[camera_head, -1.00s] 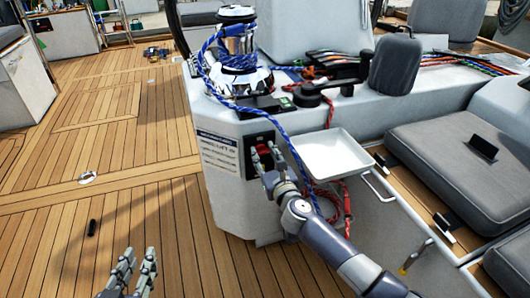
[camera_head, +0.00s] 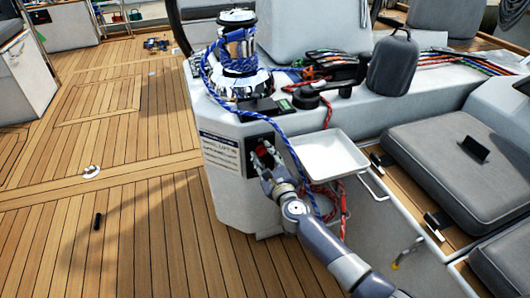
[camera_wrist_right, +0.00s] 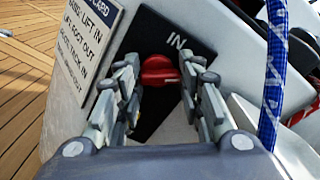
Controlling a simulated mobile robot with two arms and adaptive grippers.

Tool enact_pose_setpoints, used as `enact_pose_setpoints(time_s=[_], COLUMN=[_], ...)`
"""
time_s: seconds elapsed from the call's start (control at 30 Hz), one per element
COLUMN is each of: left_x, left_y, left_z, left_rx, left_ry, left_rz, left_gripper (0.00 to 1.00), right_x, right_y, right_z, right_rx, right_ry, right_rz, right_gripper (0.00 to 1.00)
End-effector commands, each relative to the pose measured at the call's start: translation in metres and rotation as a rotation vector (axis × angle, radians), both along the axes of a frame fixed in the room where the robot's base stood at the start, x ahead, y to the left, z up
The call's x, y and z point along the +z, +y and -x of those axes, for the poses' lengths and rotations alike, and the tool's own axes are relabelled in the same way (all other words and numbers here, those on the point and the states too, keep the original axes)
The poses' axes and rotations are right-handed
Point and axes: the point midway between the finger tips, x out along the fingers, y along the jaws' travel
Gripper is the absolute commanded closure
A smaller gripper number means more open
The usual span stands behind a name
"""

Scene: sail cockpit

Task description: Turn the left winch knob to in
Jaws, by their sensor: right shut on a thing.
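The red knob (camera_head: 263,150) sits on a black panel (camera_head: 253,143) on the side of the white cockpit console. In the right wrist view the knob (camera_wrist_right: 158,72) is just below the printed word IN on the black panel (camera_wrist_right: 150,32). My right gripper (camera_head: 266,158) reaches it from the lower right. In the wrist view its fingers (camera_wrist_right: 160,85) are on either side of the knob and shut on it; they hide part of the panel. I cannot tell the knob's exact angle. My left gripper is not in view.
A chrome winch (camera_head: 239,60) wound with blue rope (camera_head: 283,140) stands above the panel. The rope hangs close to my right gripper. A white tray (camera_head: 328,154) and red rope (camera_head: 328,197) are to the right. The wooden deck (camera_head: 130,215) at left is mostly clear.

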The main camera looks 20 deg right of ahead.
Motion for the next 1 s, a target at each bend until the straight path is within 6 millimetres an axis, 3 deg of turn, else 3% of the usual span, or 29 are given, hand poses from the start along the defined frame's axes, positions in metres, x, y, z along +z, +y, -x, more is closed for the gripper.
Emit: enact_pose_setpoints(time_s=[0.13,0.2,0.5,1.0], left_x=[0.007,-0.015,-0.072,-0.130], left_y=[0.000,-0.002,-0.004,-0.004], left_z=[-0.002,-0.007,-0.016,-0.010], left_rx=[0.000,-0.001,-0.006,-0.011], left_ry=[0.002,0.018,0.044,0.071], left_rz=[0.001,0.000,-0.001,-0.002], left_gripper=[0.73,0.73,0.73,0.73], right_x=[0.002,0.002,0.001,0.000], right_y=[0.001,0.002,0.002,0.003], right_z=[0.000,0.001,0.001,0.001], right_rx=[0.001,0.001,0.003,0.003], right_ry=[-0.001,-0.003,-0.013,-0.027], right_rz=[0.120,0.187,0.473,0.856], right_gripper=[0.89,0.89,0.89,0.89])
